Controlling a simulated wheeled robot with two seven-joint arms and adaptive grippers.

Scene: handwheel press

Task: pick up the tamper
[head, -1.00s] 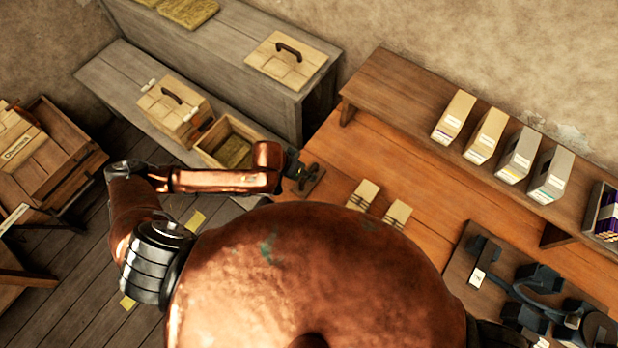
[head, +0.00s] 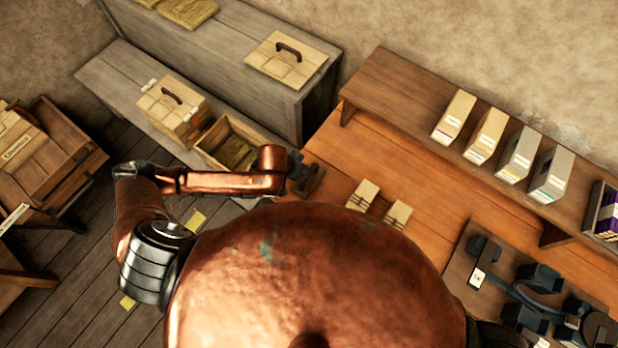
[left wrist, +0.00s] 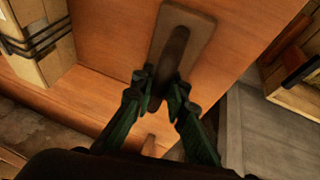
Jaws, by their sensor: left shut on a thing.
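The tamper (left wrist: 205,32) shows in the left wrist view as a dark, rounded handle on a flat grey-brown plate, over the orange-brown bench top. My left gripper (left wrist: 162,86) is shut on the tamper's handle, with one dark green finger on each side. In the head view my left gripper (head: 300,174) is at the bench's left end and covers part of the tamper (head: 314,182). I cannot tell whether the plate touches the bench. My right gripper is not in view.
Two banded pale blocks (head: 362,195) lie on the bench (head: 440,190) right of the tamper. An open wooden box (head: 213,138) and a lidded box (head: 163,112) stand on the grey bench to the left. A raised shelf (head: 400,85) holds several cartons.

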